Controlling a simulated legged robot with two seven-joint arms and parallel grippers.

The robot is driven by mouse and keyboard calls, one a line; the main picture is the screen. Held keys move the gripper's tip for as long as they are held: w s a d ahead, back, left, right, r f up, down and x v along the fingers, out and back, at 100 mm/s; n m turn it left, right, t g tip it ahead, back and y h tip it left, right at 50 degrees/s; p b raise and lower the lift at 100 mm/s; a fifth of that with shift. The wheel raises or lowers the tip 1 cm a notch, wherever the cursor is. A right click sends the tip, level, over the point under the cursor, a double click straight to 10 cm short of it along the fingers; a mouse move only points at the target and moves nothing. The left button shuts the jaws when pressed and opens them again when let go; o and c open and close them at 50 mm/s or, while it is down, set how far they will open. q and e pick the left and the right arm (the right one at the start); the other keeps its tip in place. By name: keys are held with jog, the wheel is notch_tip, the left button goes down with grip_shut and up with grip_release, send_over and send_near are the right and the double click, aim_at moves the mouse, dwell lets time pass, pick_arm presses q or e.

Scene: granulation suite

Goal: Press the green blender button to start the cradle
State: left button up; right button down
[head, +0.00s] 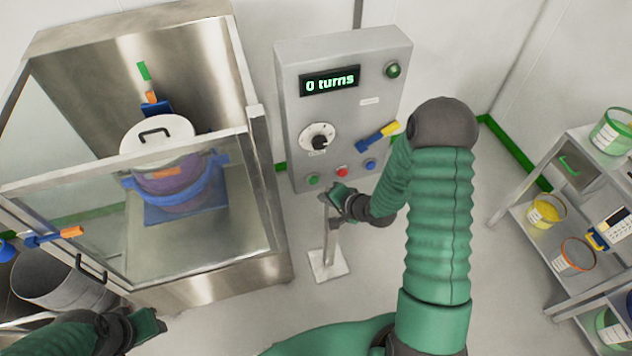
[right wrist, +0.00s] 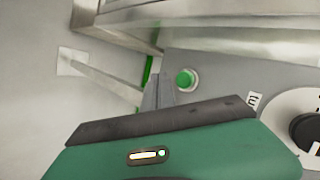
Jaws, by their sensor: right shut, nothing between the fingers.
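The grey control panel (head: 346,110) stands upright on a post, with a display reading "0 turns". The green button (head: 313,180) is at the lower left of its face, beside a red button (head: 342,172) and a blue one (head: 371,164). My right gripper (head: 335,194) is shut and empty, just below and right of the green button. In the right wrist view the green button (right wrist: 186,80) shows beyond the fingertips (right wrist: 158,92), apart from them in the picture. The cradle (head: 190,190) holds a lidded vessel (head: 160,140) inside the guard. My left gripper (head: 145,328) is low at left; its jaws are unclear.
A steel and clear-walled enclosure (head: 258,150) stands left of the panel. A dial (head: 318,138), a blue and yellow switch handle (head: 378,136) and a green lamp (head: 393,70) are on the panel. A shelf rack (head: 580,135) with tubs stands at right.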

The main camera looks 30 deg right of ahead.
aim_at(313, 180)
pick_arm(q)
jog(key=shift+a+r+p, duration=0.2)
jog(key=shift+r+p, duration=0.05)
jog(key=shift+p, duration=0.1)
pick_arm(e)
jog(key=shift+w+d+r, duration=0.1)
jog(key=shift+w+d, duration=0.05)
jog(key=shift+w, duration=1.25)
pick_arm(q)
jog(key=shift+a, duration=0.3)
pick_arm(e)
jog(key=shift+a, duration=0.3)
pick_arm(q)
jog(key=shift+d, duration=0.2)
pick_arm(e)
jog(key=shift+d, duration=0.2)
pick_arm(q)
jog(key=shift+a, duration=0.1)
pick_arm(e)
jog(key=shift+a, duration=0.1)
jog(key=shift+w+r, duration=0.1)
pick_arm(q)
jog(key=shift+r+p, duration=0.25)
jog(key=shift+p, duration=0.05)
pick_arm(e)
jog(key=shift+w, duration=0.25)
